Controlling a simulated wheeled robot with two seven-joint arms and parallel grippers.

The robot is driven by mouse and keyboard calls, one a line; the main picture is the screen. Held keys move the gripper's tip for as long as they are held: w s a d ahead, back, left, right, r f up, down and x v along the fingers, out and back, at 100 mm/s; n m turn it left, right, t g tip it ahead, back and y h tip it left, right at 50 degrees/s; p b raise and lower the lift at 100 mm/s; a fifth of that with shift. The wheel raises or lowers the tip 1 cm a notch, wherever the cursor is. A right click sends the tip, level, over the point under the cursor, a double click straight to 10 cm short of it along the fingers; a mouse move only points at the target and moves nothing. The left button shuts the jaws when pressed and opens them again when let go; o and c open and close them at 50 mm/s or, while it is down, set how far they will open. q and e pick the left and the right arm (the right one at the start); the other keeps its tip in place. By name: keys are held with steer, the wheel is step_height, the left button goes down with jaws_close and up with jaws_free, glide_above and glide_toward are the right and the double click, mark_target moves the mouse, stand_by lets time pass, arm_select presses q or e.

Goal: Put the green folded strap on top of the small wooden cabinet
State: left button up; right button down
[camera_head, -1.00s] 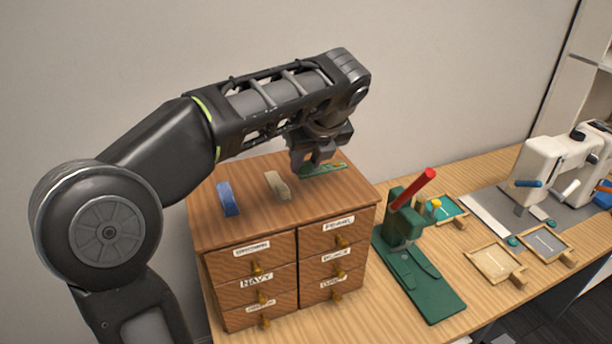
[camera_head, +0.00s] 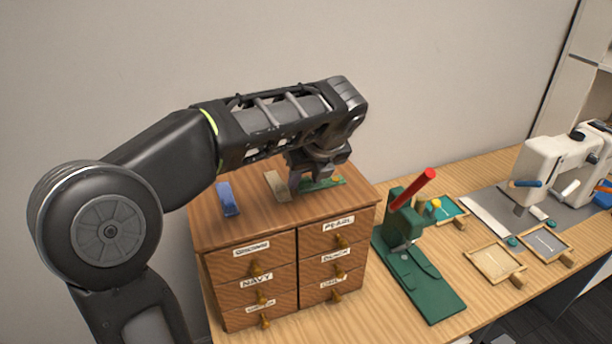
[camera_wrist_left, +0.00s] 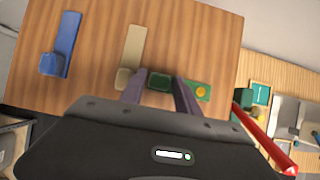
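The small wooden cabinet (camera_head: 290,215) stands on the table below my left arm, with labelled drawers in front. My left gripper (camera_head: 317,182) points down over the back right of its top. The fingers (camera_wrist_left: 161,95) are closed on the dark green block-like end of the green folded strap (camera_wrist_left: 202,92). My right gripper is not in view.
A blue strap (camera_head: 228,199) and a beige strap (camera_head: 277,186) lie on the cabinet top, left of the gripper. A green press (camera_head: 420,275) with a red handle (camera_head: 416,188) stands right of the cabinet. Small trays and a sewing machine (camera_head: 550,170) are farther right.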

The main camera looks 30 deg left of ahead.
arm_select(q)
steer(key=shift+r, duration=0.1)
steer(key=v, duration=0.6)
steer(key=shift+w, duration=0.1)
steer(key=p+v, duration=0.6)
stand_by(0.7)
